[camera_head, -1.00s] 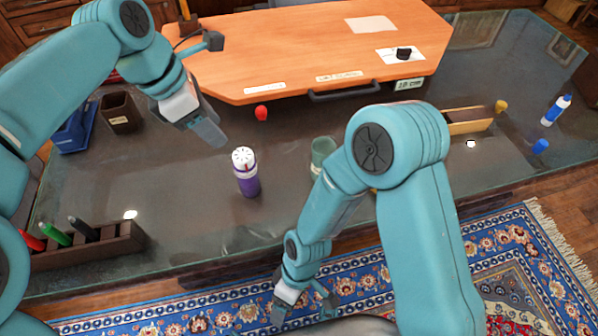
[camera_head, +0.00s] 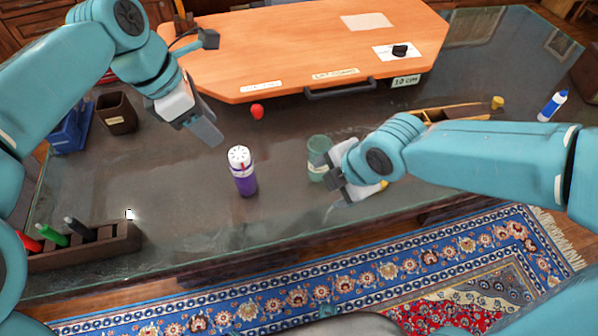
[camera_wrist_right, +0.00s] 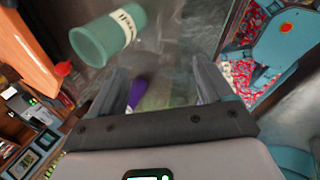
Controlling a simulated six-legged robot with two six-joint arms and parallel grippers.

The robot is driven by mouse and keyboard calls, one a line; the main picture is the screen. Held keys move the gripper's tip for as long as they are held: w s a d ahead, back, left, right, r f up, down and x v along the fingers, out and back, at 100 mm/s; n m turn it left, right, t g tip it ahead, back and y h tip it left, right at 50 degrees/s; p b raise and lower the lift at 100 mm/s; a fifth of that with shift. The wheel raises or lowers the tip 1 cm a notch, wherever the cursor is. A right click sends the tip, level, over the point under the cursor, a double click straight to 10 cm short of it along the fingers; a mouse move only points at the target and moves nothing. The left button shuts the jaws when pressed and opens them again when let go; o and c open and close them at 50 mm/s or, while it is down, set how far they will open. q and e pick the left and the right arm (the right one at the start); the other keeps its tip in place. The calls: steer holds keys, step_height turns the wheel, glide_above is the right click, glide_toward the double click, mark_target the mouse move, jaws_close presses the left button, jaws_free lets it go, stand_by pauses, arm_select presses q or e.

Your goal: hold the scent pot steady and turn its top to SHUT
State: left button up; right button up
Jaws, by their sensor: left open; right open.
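The scent pot (camera_head: 244,183) stands upright on the dark glass table, with a purple body and a white slotted top (camera_head: 239,157) bearing a red mark. My left gripper (camera_head: 210,133) is above and to the left of the pot, apart from it. It is open and empty. My right gripper (camera_head: 338,185) is low over the table to the right of the pot, beside the green cup, and is open and empty. In the right wrist view, the pot's purple body (camera_wrist_right: 138,92) shows between the fingers (camera_wrist_right: 165,85), partly hidden; its top is hard to make out.
A green cup (camera_head: 318,157) stands between the pot and my right gripper. A wooden board (camera_head: 300,45) with a handle lies behind. A red object (camera_head: 257,111) is near its edge. A pen rack (camera_head: 95,248) and a brown cup (camera_head: 116,113) are left. The table's front is mostly clear.

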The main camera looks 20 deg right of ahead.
steer(key=w+d+r+m+t+y, duration=0.2)
steer(key=w+d+r+m+t, duration=0.3)
steer(key=w+r+m+t, duration=0.3)
steer(key=m+g+y, duration=0.3)
steer(key=g+y, duration=0.1)
steer(key=y, duration=0.2)
glide_toward(235, 166)
steer(key=d+f, duration=0.2)
steer(key=d, duration=0.2)
steer(key=x, duration=1.5)
steer(key=shift+a, duration=0.35)
